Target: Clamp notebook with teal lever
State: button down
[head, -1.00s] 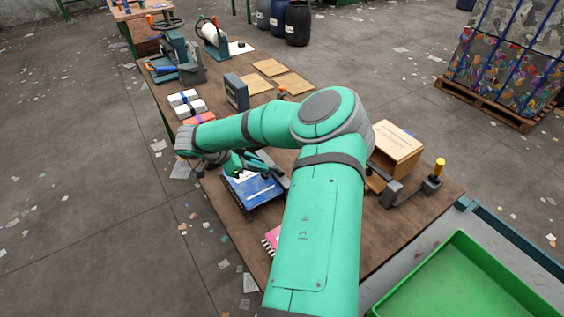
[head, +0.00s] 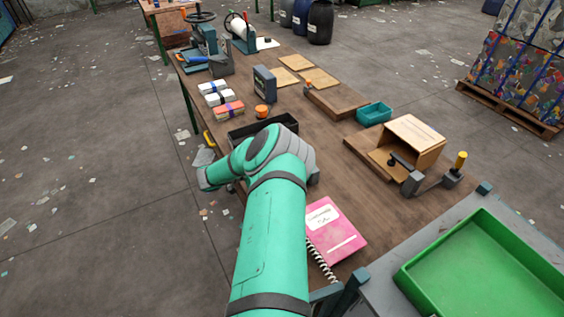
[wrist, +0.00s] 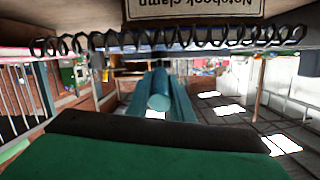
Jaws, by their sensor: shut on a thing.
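My gripper (wrist: 162,88) shows in the wrist view, which is upside down. Its teal fingers appear closed around the teal lever (wrist: 158,102), seen end-on; the exact contact is hard to make out. A black spiral binding (wrist: 170,40) runs across the top of the wrist view, beside a label (wrist: 190,8) reading "Notebook clamp". In the head view my arm hides the gripper, the lever and the blue notebook. A pink spiral notebook (head: 334,230) lies on the table right of my arm.
A black tray (head: 262,128) stands just beyond my elbow. An open wooden box (head: 415,140) with a crank and a green bin (head: 480,270) are on the right. A teal tray (head: 374,113) and white and red packs (head: 214,98) lie farther back.

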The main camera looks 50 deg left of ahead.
jog(key=shift+s+f, duration=0.2)
jog(key=shift+f, duration=0.05)
jog(key=c, duration=1.6)
grip_release()
jog(key=shift+a, duration=0.1)
jog(key=shift+o, duration=0.2)
jog(key=shift+w+r, duration=0.1)
jog(key=v, duration=1)
jog(key=shift+s, duration=0.4)
jog(key=shift+r, duration=0.1)
